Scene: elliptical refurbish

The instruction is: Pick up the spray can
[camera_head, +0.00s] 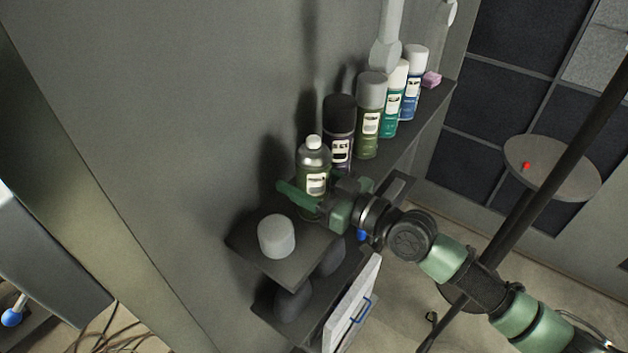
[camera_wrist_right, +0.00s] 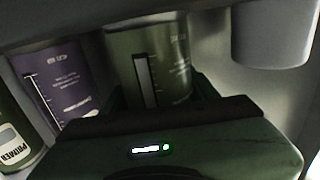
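Several spray cans stand in a row on a dark wall shelf. The nearest is an olive-green can (camera_head: 313,170) with a silver shoulder and white cap, upright at the near end. My right gripper (camera_head: 318,200) is low at this can, its fingers spread around the lower part. In the right wrist view the olive can (camera_wrist_right: 150,65) stands between the dark fingers (camera_wrist_right: 160,95); contact on both sides cannot be made out. A dark-capped purple can (camera_head: 339,135) is just behind it and also shows in the wrist view (camera_wrist_right: 60,80). My left gripper is out of view.
A light grey cylinder (camera_head: 277,236) stands on the near lower shelf end. A round stool (camera_head: 565,170) stands at right.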

